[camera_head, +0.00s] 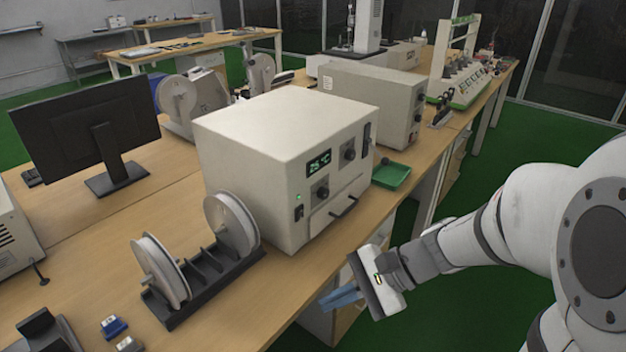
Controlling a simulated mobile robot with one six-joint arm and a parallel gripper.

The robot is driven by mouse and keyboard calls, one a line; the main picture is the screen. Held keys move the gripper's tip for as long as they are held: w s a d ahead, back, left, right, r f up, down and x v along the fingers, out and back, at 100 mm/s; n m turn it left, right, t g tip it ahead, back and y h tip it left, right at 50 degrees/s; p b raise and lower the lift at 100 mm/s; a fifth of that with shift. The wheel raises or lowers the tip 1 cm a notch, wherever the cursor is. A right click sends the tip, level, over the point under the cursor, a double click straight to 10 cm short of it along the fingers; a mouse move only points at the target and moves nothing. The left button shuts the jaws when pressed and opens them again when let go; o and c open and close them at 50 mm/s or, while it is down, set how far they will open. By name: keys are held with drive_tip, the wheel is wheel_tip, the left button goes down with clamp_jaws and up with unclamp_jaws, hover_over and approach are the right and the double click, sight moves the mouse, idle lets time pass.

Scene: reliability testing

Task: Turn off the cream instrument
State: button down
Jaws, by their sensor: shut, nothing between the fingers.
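The cream instrument (290,130) is a large box on the wooden bench in the middle of the view. Its front panel has a lit green display (318,162) that seems to read 25 °C, two dark knobs, and a handle low down. A small black switch (299,212) sits at the panel's left side, under a lit green light (299,197). The switch's exact position is too small to tell. My gripper (335,301) is shut and empty, with blue fingers pointing left. It is in front of and below the panel, near the bench's front edge, apart from the instrument.
A black rack with white spools (162,270) stands left of the instrument, close to its front. A green tray (391,175) lies to its right, before another beige box (385,95). A monitor (85,125) stands behind left. The bench strip before the panel is clear.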

sight(301, 212)
drive_tip(key=w+d+f+m+t+y+b, duration=0.2)
drive_tip(key=w+d+m+t+b, duration=0.1)
drive_tip(key=w+m+t, duration=0.3)
drive_tip(key=w+d+f+m+t+y+b, duration=0.2)
drive_tip(key=w+d+m+t, duration=0.1)
drive_tip(key=w+m+t, duration=0.3)
drive_tip(key=w+m, duration=0.2)
drive_tip(key=w, duration=0.1)
drive_tip(key=shift+w+d+f+m+t+b, duration=0.25)
drive_tip(key=shift+f+m+t+b, duration=0.1)
drive_tip(key=shift+m+t+b, duration=0.05)
drive_tip(key=x, duration=1.4)
drive_tip(key=shift+s+r+b, duration=0.1)
drive_tip(key=shift+b, duration=0.2)
